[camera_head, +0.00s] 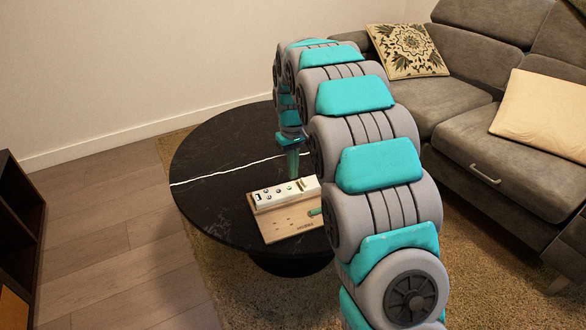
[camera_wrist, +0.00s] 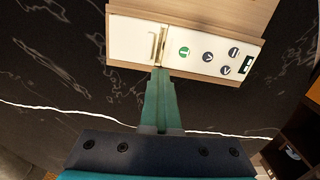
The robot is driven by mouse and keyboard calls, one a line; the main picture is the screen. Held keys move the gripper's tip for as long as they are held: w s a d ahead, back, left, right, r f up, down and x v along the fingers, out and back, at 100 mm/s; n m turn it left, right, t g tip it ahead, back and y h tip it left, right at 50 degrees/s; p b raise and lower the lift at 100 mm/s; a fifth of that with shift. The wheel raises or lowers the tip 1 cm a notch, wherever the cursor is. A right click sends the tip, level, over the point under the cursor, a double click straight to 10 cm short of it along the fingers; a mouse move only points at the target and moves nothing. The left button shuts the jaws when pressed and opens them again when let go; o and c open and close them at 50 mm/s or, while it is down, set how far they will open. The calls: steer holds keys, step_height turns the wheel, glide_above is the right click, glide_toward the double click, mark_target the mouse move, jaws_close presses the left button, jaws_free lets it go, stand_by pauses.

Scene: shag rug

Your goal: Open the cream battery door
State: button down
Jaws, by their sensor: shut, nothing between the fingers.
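A white-cream control panel (camera_head: 268,197) lies on a wooden board on the round table. In the wrist view the cream door (camera_wrist: 131,40) is the plain flat section at the panel's left, with a slim brass handle (camera_wrist: 153,46) near its right edge. The door looks closed, flush with the panel. My gripper (camera_wrist: 158,72) is shut and empty, its green fingertips at the panel's near edge, just below the handle. I cannot tell whether they touch it. In the head view my gripper (camera_head: 293,176) points down over the panel.
Several round buttons (camera_wrist: 208,56) sit beside the door. The wooden board (camera_head: 285,226) carries a small green piece (camera_head: 315,211) partly hidden by my arm. The dark round table (camera_head: 215,205) is otherwise clear. A grey sofa (camera_head: 470,125) stands at the right.

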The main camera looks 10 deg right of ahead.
steer(key=c, duration=1.2)
jaws_free()
steer(key=shift+w+a, duration=0.15)
steer(key=shift+w, duration=0.05)
steer(key=shift+c, duration=0.2)
steer(key=shift+s+d+r, duration=0.15)
steer(key=shift+d+r, duration=0.1)
steer(key=shift+r, duration=0.25)
step_height(320, 180, up, 7)
